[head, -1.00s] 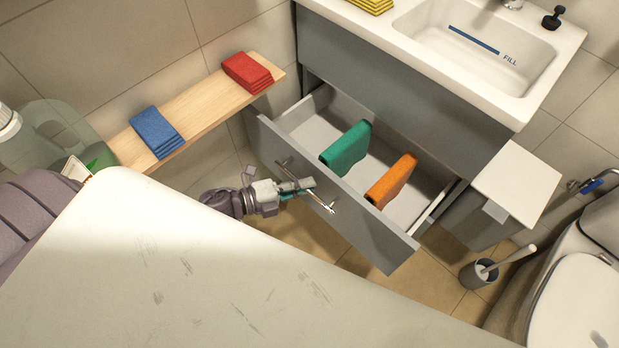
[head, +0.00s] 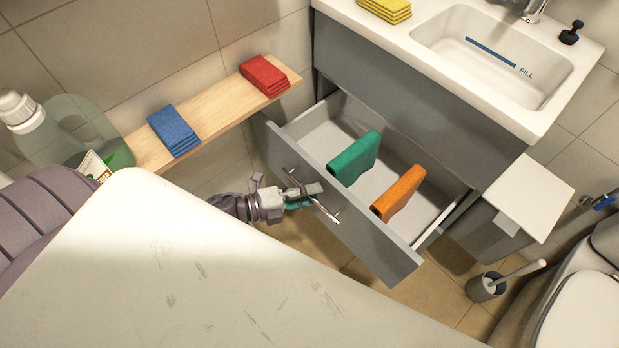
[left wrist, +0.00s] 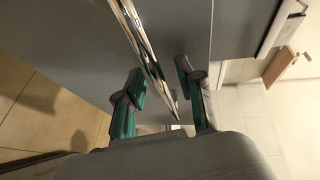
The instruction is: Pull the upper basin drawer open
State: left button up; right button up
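A grey drawer (head: 347,210) under the basin stands well out of the cabinet, with a green folded cloth (head: 355,158) and an orange folded cloth (head: 397,194) upright inside. Its chrome bar handle (head: 326,211) is on the front; it also shows in the left wrist view (left wrist: 146,50). My left gripper (head: 305,193) is at the handle's left part. In the left wrist view its green-padded fingers (left wrist: 160,88) stand apart on either side of the bar, with a gap on the right. Contact with the bar is unclear. My right gripper is not in view.
A grey front panel (head: 410,105) above the open drawer is flush with the cabinet. A white basin (head: 500,55) is on top. A wooden shelf (head: 215,115) with red and blue cloths lies left. A bin (head: 525,195), toilet brush (head: 488,285) and toilet stand right. A white surface fills the foreground.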

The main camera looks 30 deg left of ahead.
pick_arm(q)
jog(key=v, duration=1.2)
jog(key=shift+r, duration=0.1)
